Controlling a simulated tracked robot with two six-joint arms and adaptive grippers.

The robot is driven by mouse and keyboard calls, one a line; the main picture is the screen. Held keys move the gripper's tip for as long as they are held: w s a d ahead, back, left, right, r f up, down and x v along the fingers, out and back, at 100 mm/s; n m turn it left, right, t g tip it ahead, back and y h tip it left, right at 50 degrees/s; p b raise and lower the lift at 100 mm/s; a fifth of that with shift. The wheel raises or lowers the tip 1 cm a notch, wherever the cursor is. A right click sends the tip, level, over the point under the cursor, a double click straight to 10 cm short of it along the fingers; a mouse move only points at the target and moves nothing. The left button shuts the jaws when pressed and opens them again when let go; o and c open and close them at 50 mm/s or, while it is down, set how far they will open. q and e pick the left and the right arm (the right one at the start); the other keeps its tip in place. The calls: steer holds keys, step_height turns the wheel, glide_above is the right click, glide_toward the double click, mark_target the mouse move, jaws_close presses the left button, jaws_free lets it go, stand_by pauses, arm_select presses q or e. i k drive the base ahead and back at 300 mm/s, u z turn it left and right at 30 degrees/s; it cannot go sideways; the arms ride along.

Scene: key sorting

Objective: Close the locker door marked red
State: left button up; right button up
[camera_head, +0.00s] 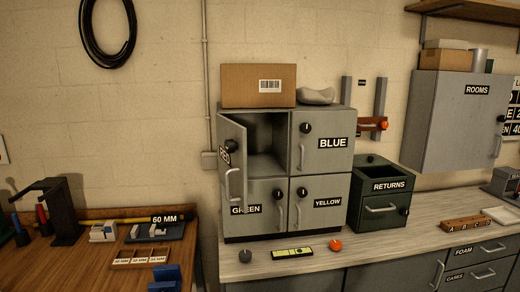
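The grey locker (288,238) stands on the counter against the wall, with two doors' width and two rows. The locker door marked RED (235,172), at the upper left, is open. It is hinged at the left and swung out toward me, with its handle and a dark round knob on it. The compartment behind it (266,140) looks empty. The doors marked BLUE (322,160), GREEN (252,195) and YELLOW (320,190) are shut. Neither of my grippers is in view.
A cardboard box (258,86) sits on the locker. A green RETURNS box (380,197) stands to its right. A grey knob (245,256), a yellow level (292,253) and an orange knob (335,245) lie in front. A wooden bench (100,270) is at the left.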

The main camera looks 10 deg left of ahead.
mark_target(224, 160)
steer(key=u, duration=0.05)
steer(key=i, duration=0.85)
steer(key=u, duration=0.45)
